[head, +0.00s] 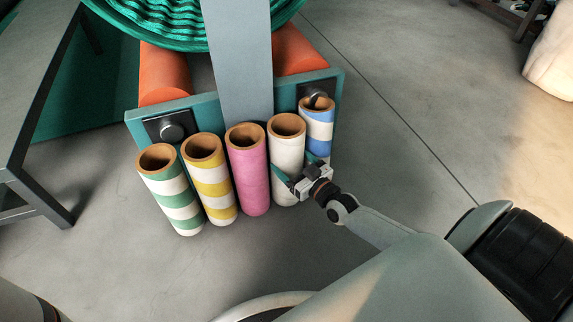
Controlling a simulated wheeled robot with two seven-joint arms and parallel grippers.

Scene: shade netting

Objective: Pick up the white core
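The white core (286,150) is a plain, hollow, brown-rimmed tube. It stands nearly upright in a row of cores, between the pink core (249,172) and the blue-and-white striped core (319,131). My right gripper (291,161) is low at the white core's right side. Its fingers are spread, one in front of the white core and the other toward the gap before the blue-striped core. I cannot tell whether they touch the white core. My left gripper is not in view.
Yellow-striped (210,181) and green-striped (174,203) cores stand at the row's left. Behind are a teal frame (133,124), orange rollers (164,75) and a green netting roll (150,22). A grey table (40,75) stands left.

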